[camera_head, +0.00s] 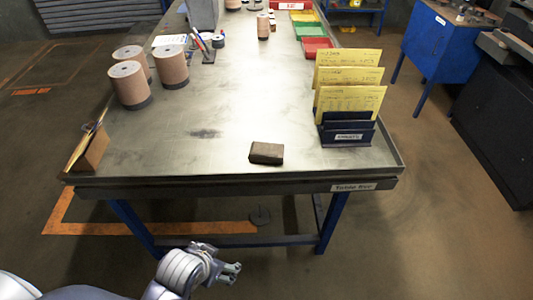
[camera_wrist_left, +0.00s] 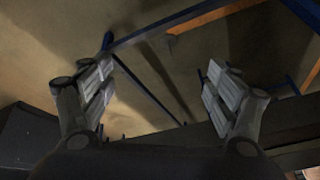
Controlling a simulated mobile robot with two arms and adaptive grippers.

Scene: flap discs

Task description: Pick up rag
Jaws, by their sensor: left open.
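I see no clear rag in either view. My left gripper (camera_head: 229,273) is low in front of the table, below the height of its front edge. In the left wrist view my left gripper (camera_wrist_left: 158,85) has its two fingers spread wide with nothing between them. A small brown block (camera_head: 266,153) lies on the table near its front edge; I cannot tell its material. My right gripper is not in view.
The metal table (camera_head: 220,165) has a raised rim and blue legs. A dark card holder (camera_head: 346,132) with yellow cards stands at right. Tan cylinders (camera_head: 129,84) stand at left, with a brown holder (camera_head: 90,150) at the left edge. The table's middle is mostly clear.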

